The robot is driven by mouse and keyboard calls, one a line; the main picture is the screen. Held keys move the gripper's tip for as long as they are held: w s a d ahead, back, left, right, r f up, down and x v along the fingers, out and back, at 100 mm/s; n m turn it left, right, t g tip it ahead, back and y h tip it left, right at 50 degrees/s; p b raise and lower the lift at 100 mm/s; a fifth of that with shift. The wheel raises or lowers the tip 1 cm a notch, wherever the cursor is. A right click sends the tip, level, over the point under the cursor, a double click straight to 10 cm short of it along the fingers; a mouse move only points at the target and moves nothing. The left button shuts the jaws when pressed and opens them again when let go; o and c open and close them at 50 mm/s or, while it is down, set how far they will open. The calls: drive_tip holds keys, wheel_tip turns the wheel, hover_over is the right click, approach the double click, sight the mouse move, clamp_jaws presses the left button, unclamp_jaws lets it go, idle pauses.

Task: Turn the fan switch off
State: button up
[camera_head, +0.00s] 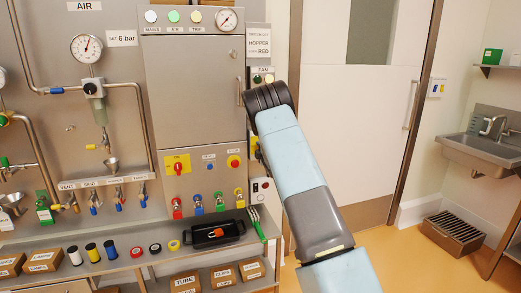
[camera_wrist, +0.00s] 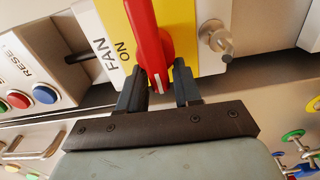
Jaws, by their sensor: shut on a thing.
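The fan switch is a red rotary handle (camera_wrist: 148,35) on a yellow plate (camera_wrist: 186,30), at the top middle of the wrist view. A white label beside it reads FAN, and ON is printed on the plate to the left of the handle. The handle's end, with a white pointer mark, sits between the two dark fingers of my gripper (camera_wrist: 160,74). My gripper is shut on this handle. In the head view my arm hides the gripper and most or all of the switch.
A box with red, green and blue buttons (camera_wrist: 20,98) marked RESET is left of the switch. A metal pin (camera_wrist: 215,40) sticks out right of the handle. In the head view, the steel cabinet (camera_head: 195,100) stands left of my arm, and a door (camera_head: 365,120) is to the right.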

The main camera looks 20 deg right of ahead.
drive_tip(key=shift+s+d+f, duration=0.15)
drive_tip(key=shift+d+f, duration=0.15)
drive_tip(key=shift+d, duration=0.1)
drive_tip(key=o, duration=0.8)
drive_tip(key=shift+n, duration=0.3)
drive_tip(key=shift+a+r, duration=0.1)
drive_tip(key=shift+a, duration=0.05)
drive_tip(key=s, duration=1.3)
drive_tip(key=shift+s, duration=0.3)
